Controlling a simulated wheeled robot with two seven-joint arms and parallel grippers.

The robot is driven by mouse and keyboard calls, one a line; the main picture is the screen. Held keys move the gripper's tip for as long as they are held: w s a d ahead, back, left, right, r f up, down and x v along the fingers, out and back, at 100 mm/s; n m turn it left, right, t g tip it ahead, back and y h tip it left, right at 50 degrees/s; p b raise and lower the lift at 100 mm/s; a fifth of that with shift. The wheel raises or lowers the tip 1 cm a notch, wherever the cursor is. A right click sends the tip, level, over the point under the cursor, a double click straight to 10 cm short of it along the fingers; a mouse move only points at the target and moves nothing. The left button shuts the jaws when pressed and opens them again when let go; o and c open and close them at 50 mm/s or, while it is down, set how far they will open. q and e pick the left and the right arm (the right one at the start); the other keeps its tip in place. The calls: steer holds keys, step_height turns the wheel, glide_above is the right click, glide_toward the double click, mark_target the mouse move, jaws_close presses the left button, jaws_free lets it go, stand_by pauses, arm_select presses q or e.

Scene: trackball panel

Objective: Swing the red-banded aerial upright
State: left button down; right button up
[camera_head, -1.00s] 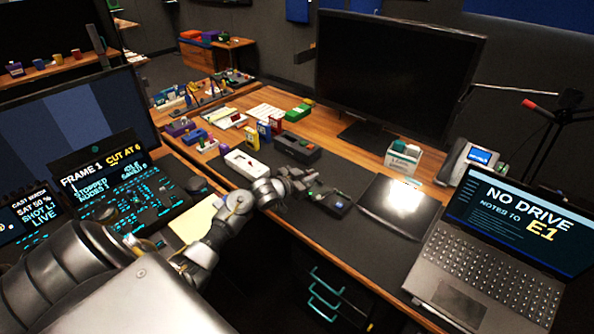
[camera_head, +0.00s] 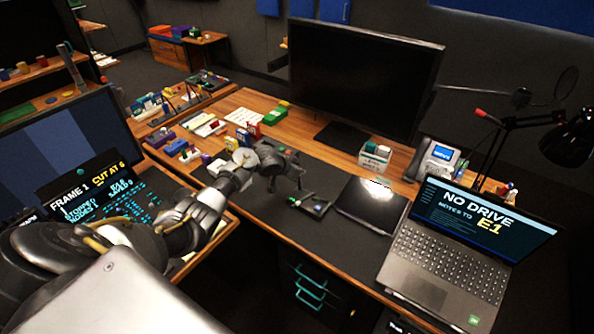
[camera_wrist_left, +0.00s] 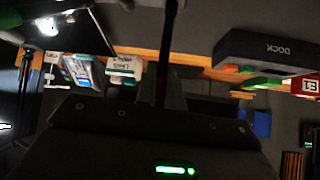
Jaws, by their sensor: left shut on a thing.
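A small black device (camera_head: 316,206) with a green spot lies on the dark desk mat in the head view. My left gripper (camera_head: 270,184) is just left of it and above the mat, its fingers pointing down. In the left wrist view a thin dark rod (camera_wrist_left: 167,45), apparently the aerial, runs from the top edge down to between the jaws, which are shut on it. In the head view the rod cannot be told from the dark mat and gripper. My right gripper is not in view.
A grey box marked DOCK (camera_wrist_left: 270,50) shows in the left wrist view. A dark tablet (camera_head: 370,205) and an open laptop (camera_head: 440,262) lie right of the device. A holder box (camera_head: 375,157), a phone (camera_head: 437,160) and a large monitor (camera_head: 362,75) stand behind.

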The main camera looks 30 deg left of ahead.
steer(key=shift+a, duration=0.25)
arm_select(q)
steer(key=c, duration=1.5)
jaws_free()
steer(key=shift+s+a+r, duration=0.1)
steer(key=shift+s+r, duration=0.3)
steer(key=v, duration=0.9)
steer(key=shift+s+r+p, duration=0.2)
steer(key=shift+s+p, duration=0.05)
steer(key=shift+p, duration=0.15)
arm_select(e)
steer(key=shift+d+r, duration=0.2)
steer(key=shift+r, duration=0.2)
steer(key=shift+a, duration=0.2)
